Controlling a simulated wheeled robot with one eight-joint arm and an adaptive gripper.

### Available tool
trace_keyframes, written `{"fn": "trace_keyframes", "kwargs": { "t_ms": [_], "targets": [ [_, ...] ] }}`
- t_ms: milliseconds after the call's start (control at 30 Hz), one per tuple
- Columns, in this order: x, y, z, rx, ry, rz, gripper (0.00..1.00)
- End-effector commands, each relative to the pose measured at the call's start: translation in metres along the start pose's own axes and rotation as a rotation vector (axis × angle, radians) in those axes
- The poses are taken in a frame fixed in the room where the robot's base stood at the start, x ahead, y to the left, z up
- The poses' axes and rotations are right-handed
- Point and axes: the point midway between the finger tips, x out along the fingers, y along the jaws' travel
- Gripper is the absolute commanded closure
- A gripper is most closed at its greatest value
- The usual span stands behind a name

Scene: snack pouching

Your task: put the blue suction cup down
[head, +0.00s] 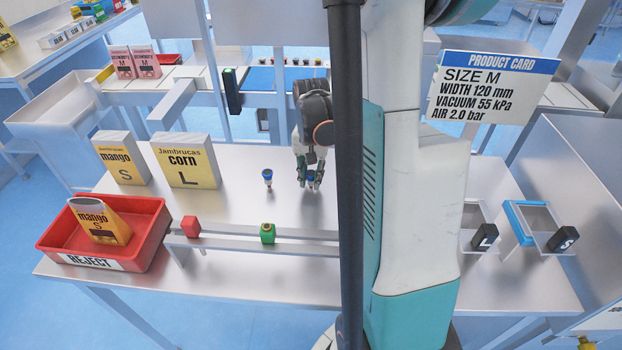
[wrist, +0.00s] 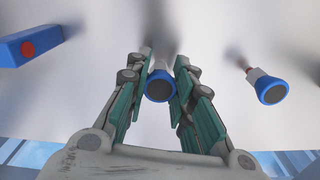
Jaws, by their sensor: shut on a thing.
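A blue block with a red spot (wrist: 30,45) is at the wrist view's left. Mango and corn boxes (head: 186,164) stand at the back left. A red reject tray (head: 150,250) holds a mango pouch. A rail (head: 300,240) carries red and green pieces. Table around the cups is clear.

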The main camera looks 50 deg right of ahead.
Motion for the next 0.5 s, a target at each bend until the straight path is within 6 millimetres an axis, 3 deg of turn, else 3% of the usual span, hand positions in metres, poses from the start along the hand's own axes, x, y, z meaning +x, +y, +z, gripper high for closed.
{"fn": "trace_keyframes", "kwargs": {
  "t_ms": [367,400,467,500],
  "targets": [
    [0.0047,0.0000,0.0000,0.000,0.000,0.000,0.98],
    [0.0040,0.0000,0.0000,0.000,0.000,0.000,0.71],
    [0.0036,0.0000,0.0000,0.000,0.000,0.000,0.58],
    [0.0035,0.0000,0.0001,0.000,0.000,0.000,0.57]
  ]
}}
